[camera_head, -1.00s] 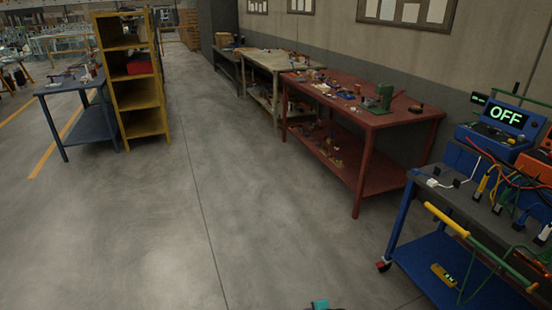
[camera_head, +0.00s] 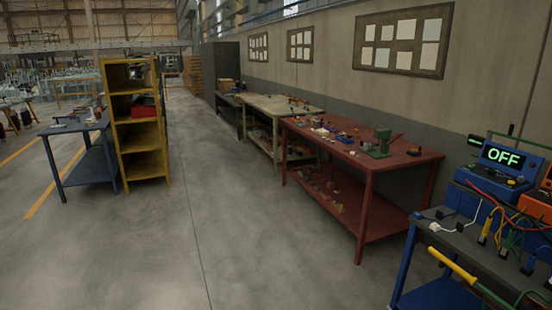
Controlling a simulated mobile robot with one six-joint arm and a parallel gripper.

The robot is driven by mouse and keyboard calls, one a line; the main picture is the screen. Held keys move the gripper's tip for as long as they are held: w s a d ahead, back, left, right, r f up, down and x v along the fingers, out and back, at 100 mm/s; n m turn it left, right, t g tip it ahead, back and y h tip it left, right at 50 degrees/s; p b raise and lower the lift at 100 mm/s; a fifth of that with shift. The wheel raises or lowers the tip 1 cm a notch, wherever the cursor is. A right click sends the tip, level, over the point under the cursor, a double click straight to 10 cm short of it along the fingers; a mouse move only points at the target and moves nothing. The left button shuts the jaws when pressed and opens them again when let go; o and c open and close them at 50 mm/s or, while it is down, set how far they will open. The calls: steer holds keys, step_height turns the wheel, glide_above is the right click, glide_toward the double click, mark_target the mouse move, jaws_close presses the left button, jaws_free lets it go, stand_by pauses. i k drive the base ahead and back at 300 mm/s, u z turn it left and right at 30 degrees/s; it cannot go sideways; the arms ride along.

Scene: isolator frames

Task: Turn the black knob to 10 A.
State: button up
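A blue instrument (camera_head: 497,167) stands on the blue-framed cart at the right. Its lit display (camera_head: 503,157) reads OFF in green. Dark and yellow controls show below the display, too small to tell which is the black knob or where it points. An orange instrument (camera_head: 537,204) stands beside it, cut off by the right edge. My gripper is not in view.
Yellow shelves (camera_head: 140,135) stand at the left. The grey floor between is clear.

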mark_target(492, 172)
steer(key=z, duration=1.05)
steer(key=k, duration=0.65)
steer(key=u, duration=0.15)
steer(key=i, duration=0.55)
steer(key=u, duration=0.7)
steer(key=i, duration=0.75)
steer(key=u, duration=0.2)
